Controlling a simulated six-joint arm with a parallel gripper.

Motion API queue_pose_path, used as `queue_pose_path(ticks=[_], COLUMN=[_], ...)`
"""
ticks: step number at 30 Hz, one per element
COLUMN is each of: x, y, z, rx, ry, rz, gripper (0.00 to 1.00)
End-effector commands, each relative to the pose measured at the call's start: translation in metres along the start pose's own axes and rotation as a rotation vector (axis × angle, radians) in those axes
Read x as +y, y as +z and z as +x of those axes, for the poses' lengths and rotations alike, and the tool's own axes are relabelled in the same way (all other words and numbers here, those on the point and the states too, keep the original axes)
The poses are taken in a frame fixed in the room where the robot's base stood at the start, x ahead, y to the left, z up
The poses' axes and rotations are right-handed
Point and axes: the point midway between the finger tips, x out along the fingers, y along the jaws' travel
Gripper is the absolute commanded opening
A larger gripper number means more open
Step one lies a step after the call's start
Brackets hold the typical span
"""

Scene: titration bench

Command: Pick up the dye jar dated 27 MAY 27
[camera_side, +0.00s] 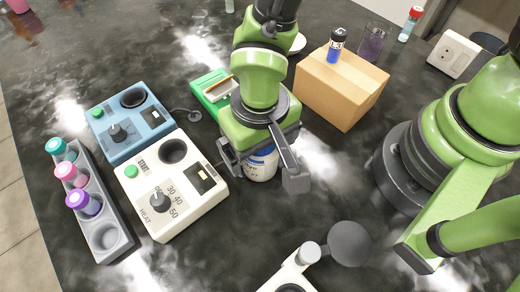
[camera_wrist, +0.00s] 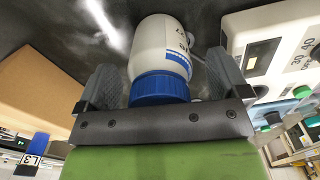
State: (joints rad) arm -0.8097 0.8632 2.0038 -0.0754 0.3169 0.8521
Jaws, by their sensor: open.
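A white jar (camera_side: 262,168) with a blue band stands on the dark bench, partly hidden by my gripper (camera_side: 263,174). In the wrist view the white jar (camera_wrist: 163,45) has a ribbed blue cap and a label with dark print turned to its right side; I cannot read a full date. My gripper (camera_wrist: 163,72) is open, with one finger on each side of the jar near its cap. A gap shows on the right side; whether the left finger touches is unclear.
A cream heater (camera_side: 170,190) stands close left of the jar, with a blue one (camera_side: 130,120) behind. A grey rack (camera_side: 108,238) holds capped vials. A green tray (camera_side: 208,92) lies behind my gripper.

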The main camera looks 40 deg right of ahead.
Motion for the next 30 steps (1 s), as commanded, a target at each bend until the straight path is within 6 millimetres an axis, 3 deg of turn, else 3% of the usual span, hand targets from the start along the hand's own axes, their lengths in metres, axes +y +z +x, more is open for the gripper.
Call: queue_pose_path(ticks=[3, 11, 23, 30], x=[0.0, 0.0, -0.001, -0.001], y=[0.0, 0.0, -0.001, -0.001], z=[0.0, -0.001, -0.009, -0.049], rx=[0.0, 0.0, 0.002, 0.006], ry=[0.0, 0.0, -0.003, -0.006], rz=[0.0, -0.001, -0.002, -0.001], gripper=[0.93, 0.35, 0.35, 0.35])
